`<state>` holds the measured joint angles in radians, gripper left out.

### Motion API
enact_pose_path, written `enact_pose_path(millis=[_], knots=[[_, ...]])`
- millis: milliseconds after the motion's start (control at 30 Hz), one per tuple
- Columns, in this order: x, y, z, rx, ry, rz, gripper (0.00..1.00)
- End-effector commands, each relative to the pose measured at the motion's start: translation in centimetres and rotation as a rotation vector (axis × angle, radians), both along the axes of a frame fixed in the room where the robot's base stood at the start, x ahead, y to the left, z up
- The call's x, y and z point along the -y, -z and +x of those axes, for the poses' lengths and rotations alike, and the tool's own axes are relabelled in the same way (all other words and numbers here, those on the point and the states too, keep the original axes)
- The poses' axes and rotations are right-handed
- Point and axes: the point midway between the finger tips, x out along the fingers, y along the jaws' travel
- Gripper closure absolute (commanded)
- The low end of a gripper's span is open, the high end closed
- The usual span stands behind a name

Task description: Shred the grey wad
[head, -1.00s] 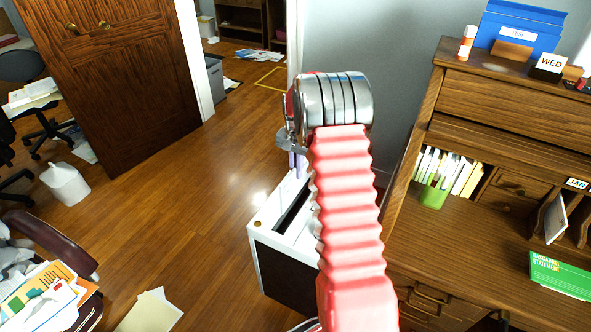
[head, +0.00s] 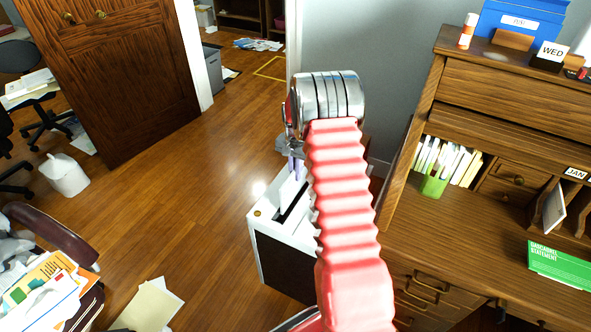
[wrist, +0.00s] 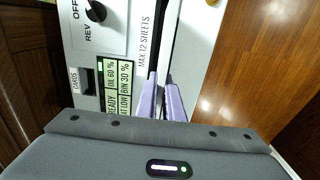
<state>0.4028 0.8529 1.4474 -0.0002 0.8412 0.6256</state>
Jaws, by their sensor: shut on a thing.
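The white-topped shredder (head: 261,215) stands on the floor left of the desk, with a long dark slot in its top. My gripper (head: 293,165) is over this slot, its lilac fingers pointing down. In the wrist view the fingers (wrist: 161,98) are a small gap apart, beside the slot's line. A pale, flat-looking piece (head: 289,190) shows below the fingers at the slot; I take it to be the grey wad held between them. How far it is in the slot cannot be told. The shredder's display (wrist: 116,88) reads READY, OIL 60%, BIN 30%.
A wooden desk (head: 480,225) stands close on the right. A knob (wrist: 95,11) with OFF and REV is beside the slot. The floor between is clear.

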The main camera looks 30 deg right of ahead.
Motion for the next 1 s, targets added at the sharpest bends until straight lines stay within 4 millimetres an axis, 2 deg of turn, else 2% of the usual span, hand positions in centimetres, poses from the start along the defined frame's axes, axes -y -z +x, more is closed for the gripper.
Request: enact_pose_path(millis=[300, 700, 733, 1000], knots=[[0.0, 1.8, 0.0, 0.000, 0.000, 0.000, 1.00], [0.0, 2.0, 0.0, 0.000, 0.000, 0.000, 1.00], [0.0, 2.0, 0.0, 0.000, 0.000, 0.000, 0.92], [-0.1, 2.1, 0.0, 0.000, -0.001, 0.000, 0.73]])
